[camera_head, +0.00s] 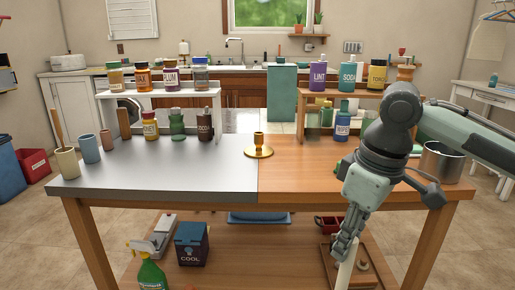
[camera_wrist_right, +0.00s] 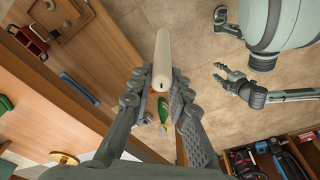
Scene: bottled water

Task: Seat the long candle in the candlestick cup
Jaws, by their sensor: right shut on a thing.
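The brass candlestick (camera_head: 259,146) stands upright on its round base near the middle of the table, at the seam between the grey and wood tops. Its cup is empty. My right gripper (camera_head: 345,250) hangs in front of the table's front edge, right of the candlestick and lower than the tabletop. It is shut on the long cream candle (camera_head: 346,273), whose lower part runs out of the head view. In the right wrist view the candle (camera_wrist_right: 162,58) sits between the fingers. My left gripper (camera_wrist_right: 224,80) shows there too, empty with its fingers apart; it is outside the head view.
Bottles and cups stand on the table's left (camera_head: 150,178) and on two small shelves (camera_head: 160,97) at the back. A metal pot (camera_head: 440,163) stands at the right end. The tabletop around the candlestick is clear. A lower shelf (camera_head: 270,250) holds a box and a spray bottle.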

